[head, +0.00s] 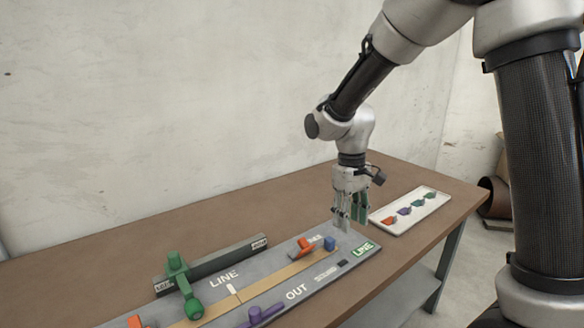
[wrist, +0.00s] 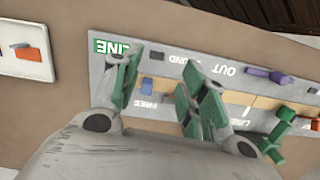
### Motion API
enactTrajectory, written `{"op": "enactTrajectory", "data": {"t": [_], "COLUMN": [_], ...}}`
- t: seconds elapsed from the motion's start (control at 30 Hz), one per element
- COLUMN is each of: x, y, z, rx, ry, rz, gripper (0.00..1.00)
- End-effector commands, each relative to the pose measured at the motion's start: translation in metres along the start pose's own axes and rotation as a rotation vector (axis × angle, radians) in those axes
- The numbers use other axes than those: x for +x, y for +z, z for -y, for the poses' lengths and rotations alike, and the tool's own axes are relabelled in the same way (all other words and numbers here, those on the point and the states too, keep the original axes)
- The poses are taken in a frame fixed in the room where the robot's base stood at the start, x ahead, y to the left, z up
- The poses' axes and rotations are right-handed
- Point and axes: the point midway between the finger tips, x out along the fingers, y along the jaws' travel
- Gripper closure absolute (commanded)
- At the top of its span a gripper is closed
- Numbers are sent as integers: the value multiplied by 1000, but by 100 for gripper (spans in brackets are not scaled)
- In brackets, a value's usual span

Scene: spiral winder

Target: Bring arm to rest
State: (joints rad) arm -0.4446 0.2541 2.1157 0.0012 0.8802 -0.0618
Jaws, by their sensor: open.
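My gripper (head: 351,212) hangs pointing down above the right end of the grey panel, near its green LINE label (head: 363,248). In the wrist view my gripper (wrist: 160,85) has its green-padded fingers apart with nothing between them. My arm reaches down from the upper right in the head view. Below and beside the fingers on the panel are a small blue block (head: 330,243) and an orange piece (head: 302,249). Whether the fingertips clear the panel by much is hard to tell.
The grey panel (head: 205,277) lies on a brown table (head: 120,245). It carries a green lever (head: 184,284) and a purple handle (head: 262,315). A white tray (head: 440,200) with several coloured pieces lies at right. A plain wall stands behind.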

Motion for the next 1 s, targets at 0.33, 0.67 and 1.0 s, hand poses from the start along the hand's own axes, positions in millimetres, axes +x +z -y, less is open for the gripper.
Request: {"op": "enactTrajectory", "data": {"t": [0.33,0.67,1.0], "x": [-68,-98,-118], "y": [145,253,279], "z": [-38,-53,-62], "rx": [219,419,510], "ry": [-4,35,74], "rz": [-126,-354,-476], "gripper": [57,57,57]}}
